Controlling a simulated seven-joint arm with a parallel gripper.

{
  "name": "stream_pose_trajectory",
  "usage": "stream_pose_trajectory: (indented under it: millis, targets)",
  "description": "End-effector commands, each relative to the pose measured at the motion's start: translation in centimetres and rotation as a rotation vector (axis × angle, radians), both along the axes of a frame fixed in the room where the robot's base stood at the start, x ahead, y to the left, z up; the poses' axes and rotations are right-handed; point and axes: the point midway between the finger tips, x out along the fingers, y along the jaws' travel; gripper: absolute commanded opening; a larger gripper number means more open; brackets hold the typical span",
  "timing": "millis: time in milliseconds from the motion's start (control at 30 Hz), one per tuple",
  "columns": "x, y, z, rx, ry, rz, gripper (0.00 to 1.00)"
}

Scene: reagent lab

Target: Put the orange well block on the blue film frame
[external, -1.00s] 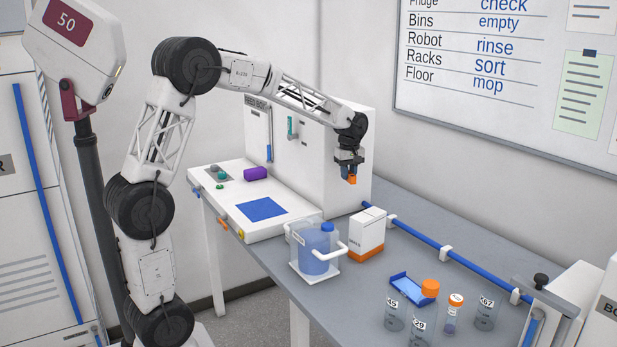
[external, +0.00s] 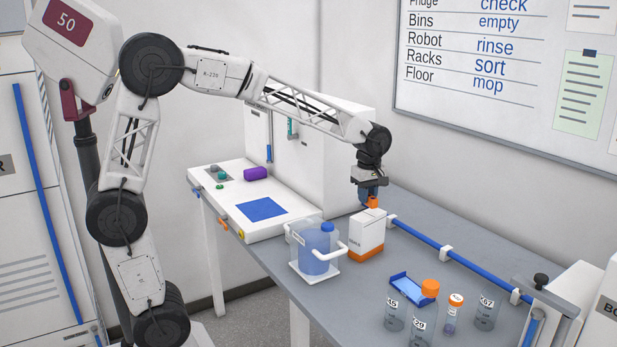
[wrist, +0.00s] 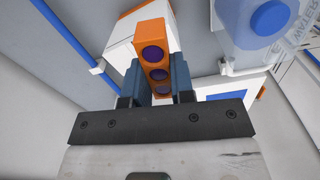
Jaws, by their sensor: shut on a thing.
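The orange well block (external: 373,202), with dark round wells on its face in the wrist view (wrist: 151,35), is held between the fingers of my gripper (external: 371,192). The gripper is shut on it, and the fingers show on both sides of it in the wrist view (wrist: 157,85). In the external view the block appears just above the white box with the orange base; whether they touch cannot be told. The blue film frame (external: 413,288) lies on the grey bench, right of and nearer than the gripper, with nothing on it.
The white box (external: 367,238) stands below my gripper. A clear carrier (external: 303,268) with a blue bottle (external: 318,252) is left of it. A blue rail (external: 425,240) runs along the bench's back.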

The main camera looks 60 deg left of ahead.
Motion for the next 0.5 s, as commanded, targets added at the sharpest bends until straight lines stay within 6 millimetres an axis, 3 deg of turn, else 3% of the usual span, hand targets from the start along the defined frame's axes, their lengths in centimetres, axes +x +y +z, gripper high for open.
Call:
stream_pose_trajectory:
  millis: [100, 500]
  targets:
    - [-1.8, -2.6, 0.1, 0.000, -0.001, 0.011, 0.00]
    - [-8.0, -9.9, -0.2, 0.000, -0.001, 0.062, 0.00]
